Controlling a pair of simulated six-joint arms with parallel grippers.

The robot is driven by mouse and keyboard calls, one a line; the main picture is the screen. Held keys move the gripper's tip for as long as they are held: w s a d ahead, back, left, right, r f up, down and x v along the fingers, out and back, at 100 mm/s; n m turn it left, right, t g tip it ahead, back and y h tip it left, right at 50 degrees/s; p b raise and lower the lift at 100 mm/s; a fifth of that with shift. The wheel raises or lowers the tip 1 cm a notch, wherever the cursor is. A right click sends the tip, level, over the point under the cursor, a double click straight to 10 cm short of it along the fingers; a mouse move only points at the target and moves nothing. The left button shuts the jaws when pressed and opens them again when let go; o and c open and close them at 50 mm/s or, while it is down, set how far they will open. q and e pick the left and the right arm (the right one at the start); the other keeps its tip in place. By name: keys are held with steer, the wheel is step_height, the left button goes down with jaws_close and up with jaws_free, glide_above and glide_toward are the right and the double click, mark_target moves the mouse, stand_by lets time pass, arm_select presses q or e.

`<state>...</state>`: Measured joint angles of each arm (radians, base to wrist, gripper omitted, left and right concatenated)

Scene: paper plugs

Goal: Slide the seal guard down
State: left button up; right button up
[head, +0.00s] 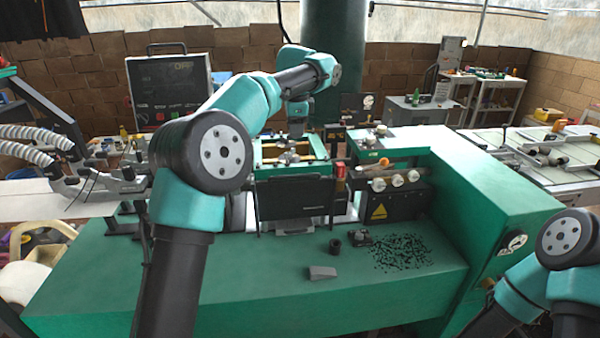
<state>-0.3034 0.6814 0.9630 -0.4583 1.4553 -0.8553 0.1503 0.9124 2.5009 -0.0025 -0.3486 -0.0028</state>
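A dark rectangular panel (294,198), which looks like the seal guard, stands upright at the front of the green machine (400,290). I cannot tell for sure that it is the guard. Behind and above it is an open green-framed section (268,152) with metal parts inside. My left gripper (296,130) points down over this section, behind the panel's top edge and apart from the panel. The gripper is small here, and its fingers are not clear. My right arm enters at the lower right; its gripper is out of view.
A grey wedge-shaped block (323,272), a small black cylinder (335,246) and a patch of dark scraps (402,252) lie on the green deck. A unit with round rollers (397,180) stands right of the panel. The front left deck is clear.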

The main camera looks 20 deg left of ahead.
mark_target(294, 176)
arm_select(q)
steer(key=shift+a, duration=0.1)
stand_by(0.3)
steer(key=w+f, duration=0.1)
steer(key=f, duration=0.4)
steer(key=w+f, duration=0.1)
steer(key=f, duration=0.5)
steer(key=w+a+f, duration=0.1)
steer(key=f, duration=0.5)
steer(key=shift+a, duration=0.1)
steer(key=shift+c, duration=0.5)
jaws_close()
